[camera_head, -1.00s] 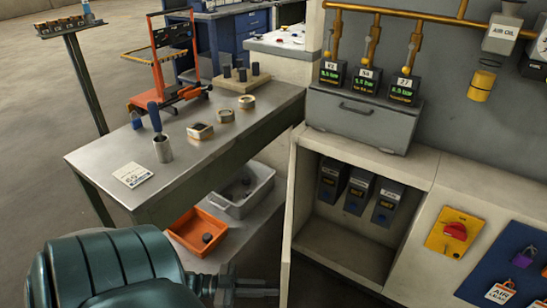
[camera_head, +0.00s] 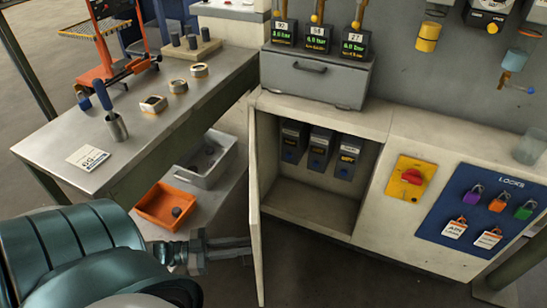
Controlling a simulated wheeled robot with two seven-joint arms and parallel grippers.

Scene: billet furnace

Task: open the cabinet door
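The cabinet door (camera_head: 255,215) is a pale panel standing swung out from the left side of the low cabinet (camera_head: 330,212). The cabinet's inside is exposed, with dark boxes (camera_head: 320,148) at its back. My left gripper (camera_head: 232,249) is at the lower left, beside the outer side of the door. Its fingertips reach up to the door; I cannot tell whether they touch it. The gap between its fingers does not show clearly. My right gripper is out of view.
A steel workbench (camera_head: 140,130) stands to the left, with an orange bin (camera_head: 158,207) and a grey bin (camera_head: 212,178) below it. A grey drawer box (camera_head: 318,78) sits on the cabinet. A red switch on a yellow plate (camera_head: 411,177) and a blue lock board (camera_head: 447,215) are at the right.

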